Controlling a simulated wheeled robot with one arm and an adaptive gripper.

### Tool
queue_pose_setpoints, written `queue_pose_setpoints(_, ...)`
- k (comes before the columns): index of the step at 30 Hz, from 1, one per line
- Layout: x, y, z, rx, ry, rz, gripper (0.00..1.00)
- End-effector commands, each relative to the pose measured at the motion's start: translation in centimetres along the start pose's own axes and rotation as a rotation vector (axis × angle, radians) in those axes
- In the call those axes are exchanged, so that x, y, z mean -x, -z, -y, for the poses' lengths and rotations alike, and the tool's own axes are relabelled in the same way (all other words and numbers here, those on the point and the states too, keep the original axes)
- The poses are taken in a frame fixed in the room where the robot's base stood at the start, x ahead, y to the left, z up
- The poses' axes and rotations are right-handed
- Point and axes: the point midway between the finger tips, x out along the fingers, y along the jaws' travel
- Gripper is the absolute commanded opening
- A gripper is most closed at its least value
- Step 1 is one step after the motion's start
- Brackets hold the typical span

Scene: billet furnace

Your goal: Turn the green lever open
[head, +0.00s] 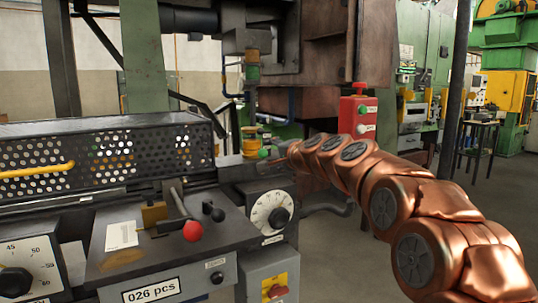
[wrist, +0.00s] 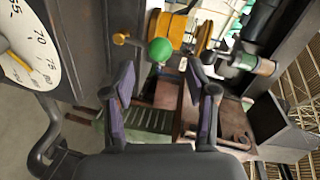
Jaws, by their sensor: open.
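The green lever shows as a round green knob (wrist: 160,50) near the top middle of the wrist view. A short brass-coloured piece (wrist: 120,38) sits to its left. In the head view the green knob (head: 263,153) is small, just left of the end of my copper arm. My gripper (wrist: 160,85) is open, with its two purple-padded fingers spread apart. The knob appears beyond the fingertips, between their lines, and nothing is held. I cannot tell whether either finger touches it. In the head view my gripper is too small and dark to make out.
A dial (head: 271,212) and a red-knobbed lever (head: 193,230) are on the machine front. A perforated guard (head: 110,155) with a yellow handle stands left. A red button box (head: 358,112) stands behind my arm.

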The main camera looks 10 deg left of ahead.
Motion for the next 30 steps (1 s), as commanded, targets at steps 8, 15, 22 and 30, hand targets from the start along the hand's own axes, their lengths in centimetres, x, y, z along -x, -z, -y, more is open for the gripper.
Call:
queue_pose_setpoints(8,3.3,-0.1,0.2,0.000,0.003,0.000,0.57)
queue_pose_setpoints(15,5.9,0.0,0.2,0.001,0.004,-0.003,0.57)
queue_pose_setpoints(22,7.3,0.0,0.2,0.001,0.004,-0.002,0.57)
queue_pose_setpoints(30,7.6,0.0,0.1,0.001,0.004,-0.002,0.57)
